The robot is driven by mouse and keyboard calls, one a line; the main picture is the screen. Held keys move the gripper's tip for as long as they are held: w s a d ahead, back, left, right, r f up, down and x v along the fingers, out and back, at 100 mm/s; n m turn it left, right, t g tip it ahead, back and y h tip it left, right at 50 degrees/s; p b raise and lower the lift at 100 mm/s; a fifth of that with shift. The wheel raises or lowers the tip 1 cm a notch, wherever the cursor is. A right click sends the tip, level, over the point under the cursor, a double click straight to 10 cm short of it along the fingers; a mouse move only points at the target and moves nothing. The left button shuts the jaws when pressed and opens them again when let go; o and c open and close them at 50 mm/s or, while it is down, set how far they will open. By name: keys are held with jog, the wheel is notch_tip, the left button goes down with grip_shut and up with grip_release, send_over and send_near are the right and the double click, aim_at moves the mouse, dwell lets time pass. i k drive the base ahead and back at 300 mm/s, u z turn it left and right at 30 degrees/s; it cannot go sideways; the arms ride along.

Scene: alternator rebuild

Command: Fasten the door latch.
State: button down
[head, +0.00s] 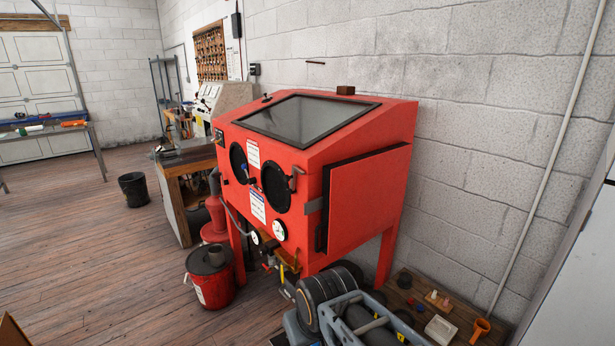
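A red blast cabinet (285,150) stands on legs against the block wall. Its side door (368,195) is a red panel on the right side with a dark edge along its front. The panel stands slightly proud of the cabinet side; I cannot tell whether it is fully closed. A small grey metal piece (314,206) sits at the cabinet corner beside the door's front edge and may be part of the latch. A grey-brown handle-like part (297,178) is on the front near the right glove port. Whether the latch is fastened cannot be told. My gripper is not in view.
Below the cabinet are a dark round tank (322,292) and a grey-framed machine (370,322). A wooden board (462,312) with small items lies at lower right. A red bucket (210,276) stands at front left. The wooden floor (90,250) farther left is mostly clear.

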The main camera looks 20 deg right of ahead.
aim_at(295, 168)
jog(key=z, duration=0.45)
jog(key=k, duration=0.5)
jog(key=i, duration=0.35)
jog(key=u, duration=1.25)
jog(key=i, duration=0.8)
jog(key=u, duration=0.5)
jog(key=i, duration=1)
jog(key=z, duration=1)
jog(key=i, duration=0.95)
jog(key=z, duration=1)
